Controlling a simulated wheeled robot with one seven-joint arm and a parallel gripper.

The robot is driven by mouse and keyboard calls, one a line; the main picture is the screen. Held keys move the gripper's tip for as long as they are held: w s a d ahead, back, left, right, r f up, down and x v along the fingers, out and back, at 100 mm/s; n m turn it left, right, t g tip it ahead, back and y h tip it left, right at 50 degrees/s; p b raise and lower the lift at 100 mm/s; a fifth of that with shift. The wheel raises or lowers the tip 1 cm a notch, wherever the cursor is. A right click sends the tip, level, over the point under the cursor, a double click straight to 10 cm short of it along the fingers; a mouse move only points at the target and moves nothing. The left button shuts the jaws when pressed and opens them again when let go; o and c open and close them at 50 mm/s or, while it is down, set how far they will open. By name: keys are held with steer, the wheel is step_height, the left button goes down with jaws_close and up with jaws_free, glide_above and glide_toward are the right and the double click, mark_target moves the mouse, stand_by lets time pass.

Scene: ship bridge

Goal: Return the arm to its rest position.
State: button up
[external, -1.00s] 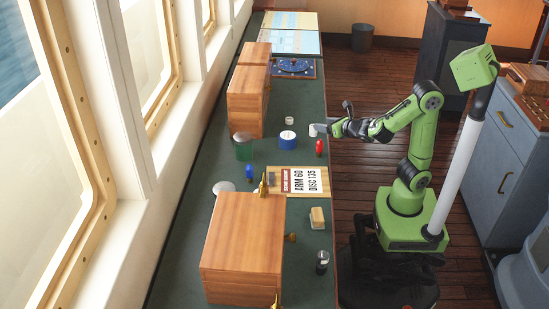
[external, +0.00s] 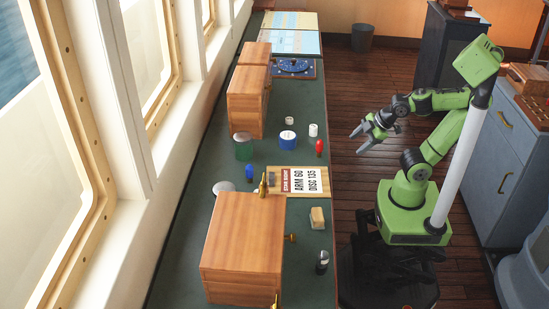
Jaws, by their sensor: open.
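My green arm (external: 450,130) is folded back, with its elbow raised beside the white column. My gripper (external: 359,142) is open and empty. It hangs over the wooden floor to the right of the long green counter (external: 222,190), clear of the counter's edge. Its fingers point left and down.
On the counter near its right edge are a white cylinder (external: 313,130), a red item (external: 319,146), a blue-and-white round container (external: 287,140) and a lettered board (external: 300,181). Wooden boxes (external: 243,245) stand along it. Grey cabinets (external: 505,165) stand behind my arm at right.

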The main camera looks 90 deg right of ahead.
steer(key=s+a+m+g+y, duration=0.1)
steer(key=s+a+m, duration=0.3)
steer(key=s+m, duration=0.1)
steer(key=shift+s, duration=0.15)
steer(key=shift+r, duration=0.1)
step_height(320, 180, up, 12)
steer(key=p, duration=1.2)
steer(key=shift+r, duration=0.15)
